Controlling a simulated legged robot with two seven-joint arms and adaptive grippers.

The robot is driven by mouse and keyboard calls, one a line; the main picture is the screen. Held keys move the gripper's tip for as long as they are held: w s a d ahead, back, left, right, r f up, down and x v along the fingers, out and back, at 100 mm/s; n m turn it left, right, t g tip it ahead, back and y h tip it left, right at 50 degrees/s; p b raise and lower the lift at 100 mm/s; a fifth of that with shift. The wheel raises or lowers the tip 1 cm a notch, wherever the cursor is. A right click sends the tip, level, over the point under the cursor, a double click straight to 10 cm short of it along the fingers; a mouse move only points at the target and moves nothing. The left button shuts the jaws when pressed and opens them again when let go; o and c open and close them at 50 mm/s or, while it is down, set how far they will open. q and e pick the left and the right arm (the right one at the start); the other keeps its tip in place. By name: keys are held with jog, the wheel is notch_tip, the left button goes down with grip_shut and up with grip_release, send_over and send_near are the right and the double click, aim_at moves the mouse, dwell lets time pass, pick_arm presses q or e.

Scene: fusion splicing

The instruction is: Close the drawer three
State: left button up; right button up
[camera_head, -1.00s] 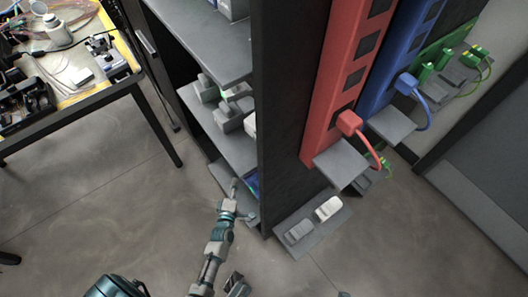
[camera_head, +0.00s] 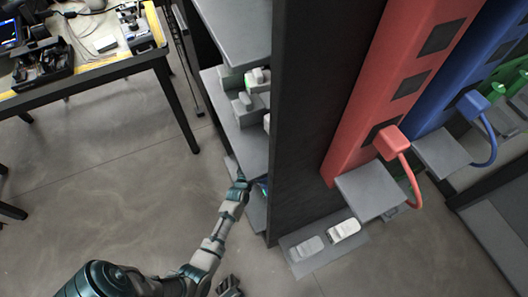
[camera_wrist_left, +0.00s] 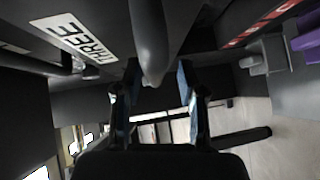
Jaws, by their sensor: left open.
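The drawer with the white THREE label (camera_wrist_left: 75,38) shows a dark front at the upper left of the left wrist view. A rounded grey bar (camera_wrist_left: 152,35), perhaps its handle, comes down from the top edge between my fingers. My left gripper (camera_wrist_left: 159,83) is open around the end of this bar; contact cannot be told. In the head view my left arm reaches up to the dark cabinet's lower left side, where the gripper (camera_head: 242,180) is small and partly hidden. How far the drawer stands out is not clear.
The cabinet (camera_head: 305,130) has grey shelves on its left. A red strip (camera_head: 395,90) and a blue strip (camera_head: 460,80) with plugs stand on its right. A low grey ledge (camera_head: 310,255) holds small connectors. A cluttered table (camera_head: 95,75) stands upper left; floor between is clear.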

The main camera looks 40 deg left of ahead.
pick_arm(q)
jog(key=shift+w, duration=0.4)
jog(key=shift+r, duration=0.15)
grip_shut()
